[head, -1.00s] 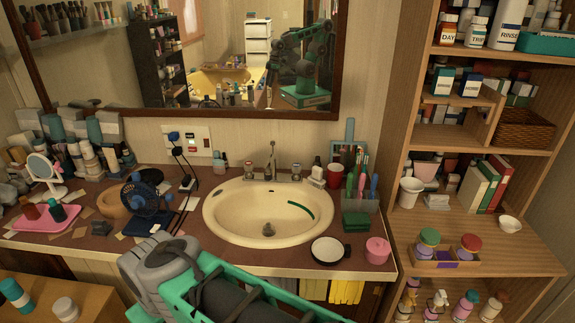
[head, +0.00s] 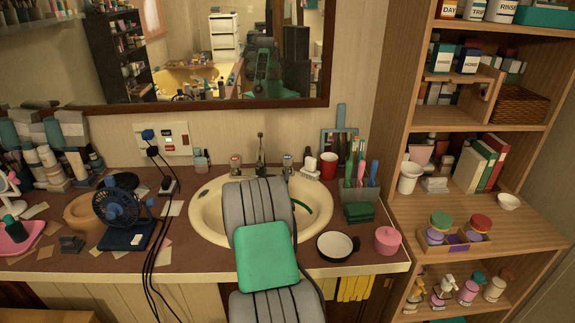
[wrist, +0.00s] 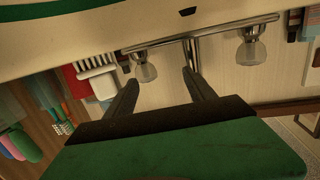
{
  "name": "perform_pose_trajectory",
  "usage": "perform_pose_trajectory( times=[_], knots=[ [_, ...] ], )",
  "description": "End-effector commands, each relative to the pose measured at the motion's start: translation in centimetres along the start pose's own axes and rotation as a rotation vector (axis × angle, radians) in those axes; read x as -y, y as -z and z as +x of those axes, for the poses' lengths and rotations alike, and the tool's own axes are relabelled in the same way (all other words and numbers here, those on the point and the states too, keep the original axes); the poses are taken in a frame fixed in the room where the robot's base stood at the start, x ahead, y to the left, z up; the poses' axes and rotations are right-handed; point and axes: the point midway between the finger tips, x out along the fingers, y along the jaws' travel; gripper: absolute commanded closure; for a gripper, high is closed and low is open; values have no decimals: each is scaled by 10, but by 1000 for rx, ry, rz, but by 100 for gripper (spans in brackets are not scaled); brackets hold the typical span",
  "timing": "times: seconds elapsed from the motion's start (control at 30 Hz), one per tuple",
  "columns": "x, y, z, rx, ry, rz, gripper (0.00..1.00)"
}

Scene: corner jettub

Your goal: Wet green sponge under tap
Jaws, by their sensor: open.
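The green sponge (head: 360,212) appears as a dark green block at the foot of the toothbrush holder, right of the sink. The tap (head: 261,150) stands at the back rim of the cream sink (head: 206,222). In the wrist view the tap (wrist: 191,55) appears upside down between two clear knobs. My gripper (wrist: 160,76) is open, with nothing between its fingers, and points toward the tap area. My arm hides the gripper and the middle of the basin in the head view.
A toothbrush holder (head: 358,190), red cup (head: 327,166), white-topped dish (head: 337,245) and pink jar (head: 387,240) crowd the sink's right side. A blue fan (head: 120,212) with hanging cables stands left. A wooden shelf unit (head: 392,120) bounds the right.

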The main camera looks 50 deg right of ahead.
Motion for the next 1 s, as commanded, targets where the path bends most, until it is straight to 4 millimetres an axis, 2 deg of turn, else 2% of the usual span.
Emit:
perform_pose_trajectory(
  times=[0.03, 0.13, 0.27, 0.5, 0.6, 0.9, 1.0],
  knots=[
    [-16, -3, 9, -43, -18, 0, 37],
    [-31, -2, 17, -98, -30, -3, 37],
    [-34, 2, 32, -112, -32, -2, 37],
    [-34, 6, 77, -110, -31, -2, 37],
    [-34, 7, 88, -108, -29, -3, 37],
    [-33, 8, 93, -108, -28, -3, 37],
    [-33, 8, 93, -108, -28, -3, 44]
  ],
)
